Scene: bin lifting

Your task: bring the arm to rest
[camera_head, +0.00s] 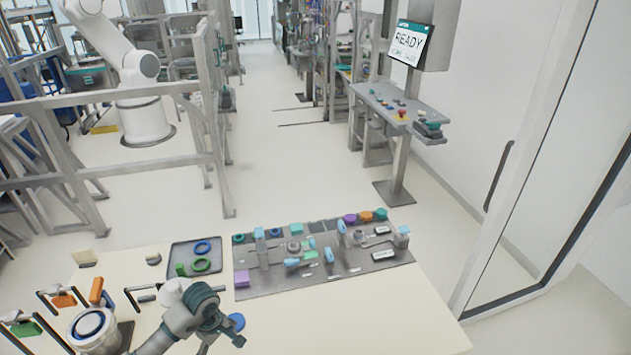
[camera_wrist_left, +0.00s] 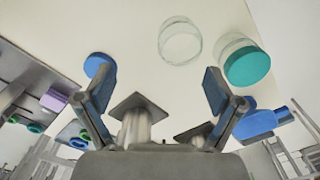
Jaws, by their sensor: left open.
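My left arm reaches in over the pale table (camera_head: 340,318) at the bottom of the head view. My left gripper (camera_head: 228,328) is above the table, beside a blue disc (camera_head: 237,321). In the left wrist view the gripper (camera_wrist_left: 157,88) has its two fingers spread apart with nothing between them. The blue disc (camera_wrist_left: 100,64) shows just beyond the left finger there. A clear glass jar (camera_wrist_left: 180,41) and a jar with a teal lid (camera_wrist_left: 247,65) lie farther out, clear of the fingers. My right gripper is in neither view.
A grey board (camera_head: 330,275) with several fittings and a purple block (camera_head: 242,279) lies behind the gripper. A dark tray (camera_head: 208,244) holds blue and green rings. Black hooks with orange (camera_head: 64,300) and green tags stand at left. The table's right front is clear.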

